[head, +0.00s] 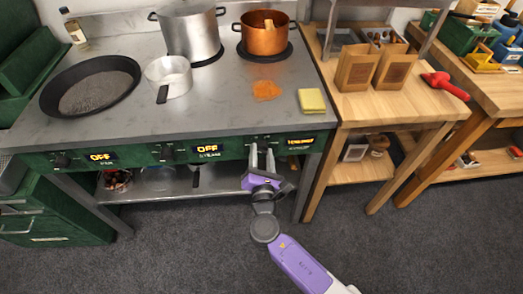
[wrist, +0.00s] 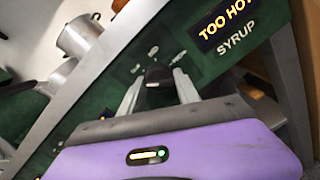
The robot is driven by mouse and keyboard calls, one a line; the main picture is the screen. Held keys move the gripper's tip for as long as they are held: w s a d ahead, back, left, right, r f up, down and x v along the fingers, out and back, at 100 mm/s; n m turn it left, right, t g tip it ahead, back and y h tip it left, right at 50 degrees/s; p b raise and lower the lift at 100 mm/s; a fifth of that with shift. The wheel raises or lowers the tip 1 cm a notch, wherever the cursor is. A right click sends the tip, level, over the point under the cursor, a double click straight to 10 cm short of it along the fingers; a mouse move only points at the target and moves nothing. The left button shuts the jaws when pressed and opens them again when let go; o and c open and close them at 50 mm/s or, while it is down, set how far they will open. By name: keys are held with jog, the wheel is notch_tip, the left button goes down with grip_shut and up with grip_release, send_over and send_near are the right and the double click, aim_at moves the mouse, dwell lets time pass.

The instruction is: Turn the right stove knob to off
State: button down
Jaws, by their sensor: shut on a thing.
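The right stove knob (wrist: 157,82) is a black knob on the green front panel, between my two fingers in the wrist view. My gripper (head: 262,149) reaches up to the panel in the head view, and its fingers (wrist: 158,92) are closed on the knob. In the head view the fingers largely hide the knob. The right display (head: 300,141) beside it is lit amber; in the wrist view the display (wrist: 225,23) reads "TOO HOT", with "SYRUP" printed below.
The left display (head: 101,157) and middle display (head: 208,149) read "OFF". A copper pot (head: 264,42), a steel pot (head: 190,35), a small saucepan (head: 168,78) and a black pan (head: 90,86) stand on the stovetop. A wooden table (head: 395,103) adjoins at right.

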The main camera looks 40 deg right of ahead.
jog(key=shift+w+n+h+p, duration=0.1)
jog(key=shift+n+h+p, duration=0.2)
jog(key=shift+n+p, duration=2.35)
jog(key=n+b, duration=0.2)
jog(key=shift+a+n, duration=0.1)
jog(key=shift+n, duration=0.25)
jog(key=c, duration=0.9)
grip_release()
jog(key=v, duration=0.8)
jog(key=shift+f, duration=0.15)
